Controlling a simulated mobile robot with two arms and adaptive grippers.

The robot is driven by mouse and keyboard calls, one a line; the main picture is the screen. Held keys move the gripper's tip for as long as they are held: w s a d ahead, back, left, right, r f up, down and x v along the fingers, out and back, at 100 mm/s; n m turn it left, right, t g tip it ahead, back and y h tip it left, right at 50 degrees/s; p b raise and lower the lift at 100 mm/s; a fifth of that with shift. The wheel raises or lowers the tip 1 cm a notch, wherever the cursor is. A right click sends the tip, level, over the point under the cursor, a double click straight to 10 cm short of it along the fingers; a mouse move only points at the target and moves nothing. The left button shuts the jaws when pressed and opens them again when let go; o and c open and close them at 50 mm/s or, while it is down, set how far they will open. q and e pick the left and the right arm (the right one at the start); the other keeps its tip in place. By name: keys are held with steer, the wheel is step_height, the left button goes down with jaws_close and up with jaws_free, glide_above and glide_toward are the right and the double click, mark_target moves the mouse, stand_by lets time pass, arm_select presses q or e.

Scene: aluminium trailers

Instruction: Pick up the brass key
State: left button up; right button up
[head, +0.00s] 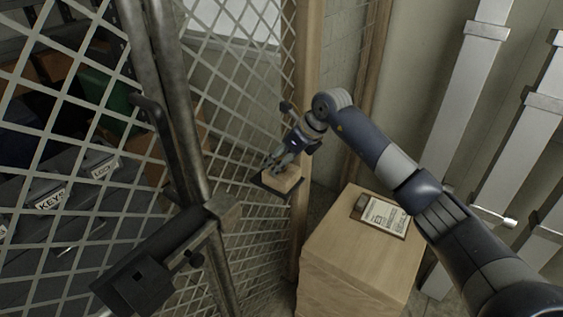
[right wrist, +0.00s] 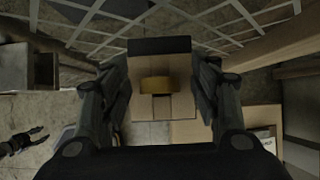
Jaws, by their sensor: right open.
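My right gripper (head: 272,162) is open above a small wooden ledge (head: 283,180) with a dark edge, by the mesh. In the right wrist view its fingers (right wrist: 160,95) stand on both sides of this ledge. A flat brass-yellow piece (right wrist: 157,85) lies on the ledge between the fingers, apart from them. It may be the brass key, but its shape is not clear. In the head view the gripper hides it. A small dark gripper shape (right wrist: 25,143), likely my left gripper, shows at the lower left of the right wrist view; its jaws are too small to judge.
Wire mesh (head: 235,120) with a metal post fills the left and middle. Behind it are grey bins, one labelled KEYS (head: 45,205). A dark latch block (head: 150,265) juts out in front. A wooden box (head: 355,255) with a labelled card (head: 385,217) stands below my right arm.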

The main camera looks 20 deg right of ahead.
steer(key=shift+c, duration=0.3)
steer(key=shift+s, duration=0.1)
steer(key=c, duration=0.9)
arm_select(q)
steer(key=shift+s+a+f, duration=0.1)
steer(key=shift+s, duration=0.75)
arm_select(e)
steer(key=shift+c, duration=1)
